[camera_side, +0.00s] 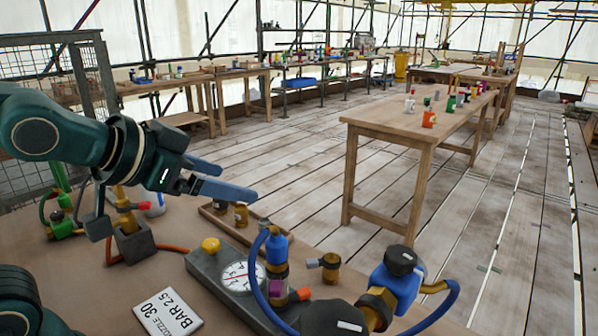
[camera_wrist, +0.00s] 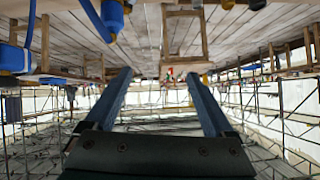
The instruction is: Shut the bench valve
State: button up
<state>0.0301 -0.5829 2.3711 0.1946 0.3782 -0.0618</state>
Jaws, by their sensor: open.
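My gripper (camera_side: 238,182) is open and empty, held in the air above the far edge of the workbench. Its two blue-grey fingers also show spread apart in the wrist view (camera_wrist: 159,74). On the bench, a blue valve body with a black knob (camera_side: 400,262) stands at the right, joined to brass fittings and a blue hose. A blue and brass fitting (camera_side: 277,250) stands left of it, and a brass fitting on a grey block (camera_side: 132,238) stands below my gripper at left. I cannot tell which is the bench valve. The gripper touches none of them.
A round gauge (camera_side: 238,276) sits on a grey block beside a yellow knob (camera_side: 210,245). An orange hose (camera_side: 172,249) lies on the bench. A wooden table (camera_side: 385,118) with small pots stands beyond, on a plank floor.

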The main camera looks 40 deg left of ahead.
notch_tip(320, 180, up, 11)
jog(key=n+g+h, duration=1)
jog(key=g+h, duration=0.1)
jog(key=g, duration=0.2)
send_near(317, 305)
jog(key=w+x, duration=0.1)
jog(key=x, duration=0.3)
notch_tip(317, 305, up, 6)
jog(key=d+n+g+h, duration=0.2)
jog(key=n+g+h, duration=0.3)
jog(key=h, duration=0.1)
jog(key=f, duration=1)
jog(key=shift+s+a, duration=0.1)
jog(key=shift+s, duration=0.1)
jog(key=shift+s+f, duration=0.1)
jog(key=shift+x, duration=2.5)
